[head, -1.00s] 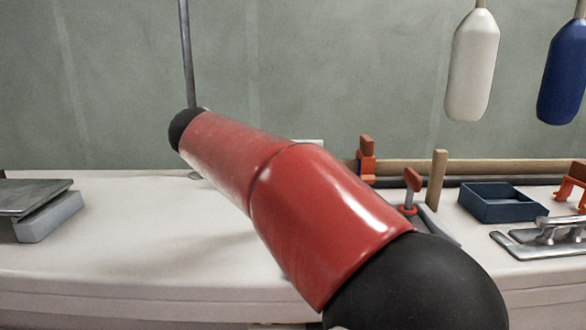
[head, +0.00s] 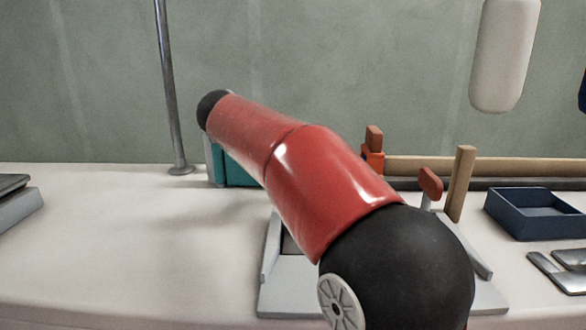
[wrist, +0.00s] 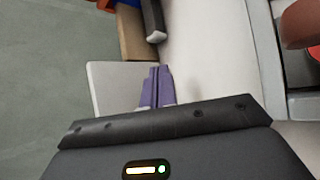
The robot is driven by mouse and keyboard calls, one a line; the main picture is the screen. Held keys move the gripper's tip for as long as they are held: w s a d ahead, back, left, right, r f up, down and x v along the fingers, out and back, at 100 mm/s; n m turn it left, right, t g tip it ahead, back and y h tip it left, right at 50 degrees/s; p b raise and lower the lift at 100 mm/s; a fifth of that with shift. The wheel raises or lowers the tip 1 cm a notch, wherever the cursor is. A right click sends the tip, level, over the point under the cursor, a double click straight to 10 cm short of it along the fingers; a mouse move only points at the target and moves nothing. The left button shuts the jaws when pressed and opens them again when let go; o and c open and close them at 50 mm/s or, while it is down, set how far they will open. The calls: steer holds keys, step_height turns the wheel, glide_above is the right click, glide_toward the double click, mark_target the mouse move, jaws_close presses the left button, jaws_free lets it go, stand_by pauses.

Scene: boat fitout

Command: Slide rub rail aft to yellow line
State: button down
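A long wooden rail (head: 430,166) runs along the back of the white deck in the head view, with a dark strip (head: 500,184) along its front. I cannot tell which of them is the rub rail. Both show in the wrist view, the wooden rail (wrist: 131,32) and the dark strip (wrist: 151,16), which ends in a grey tip. My gripper (wrist: 157,72) has purple fingers that lie together with nothing visible between them. They are in front of a pale grey plate, apart from the strip's end. My arm hides the gripper in the head view. No yellow line is visible.
An orange clamp (head: 373,158) stands at the wooden rail's left end. A grey fixture (head: 285,300) with a red-brown handle (head: 430,182) and a wooden post (head: 460,184) is partly behind my arm. A blue tray (head: 530,212) lies right. A metal pole (head: 169,90) rises left.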

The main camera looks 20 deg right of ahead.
steer(key=shift+b+x, duration=0.75)
steer(key=shift+x, duration=2.45)
steer(key=shift+s+d, duration=0.4)
steer(key=shift+d, duration=0.55)
steer(key=shift+s+d, duration=0.4)
steer(key=shift+d, duration=0.55)
steer(key=shift+s+d, duration=0.4)
steer(key=shift+d, duration=0.55)
steer(key=shift+a, duration=0.1)
steer(key=shift+w+a+p, duration=0.25)
steer(key=shift+a+p, duration=0.15)
steer(key=shift+a, duration=0.1)
steer(key=r+p, duration=0.2)
steer(key=a+r+p, duration=0.1)
steer(key=r+p, duration=0.3)
steer(key=shift+s+a, duration=0.15)
steer(key=shift+a, duration=0.2)
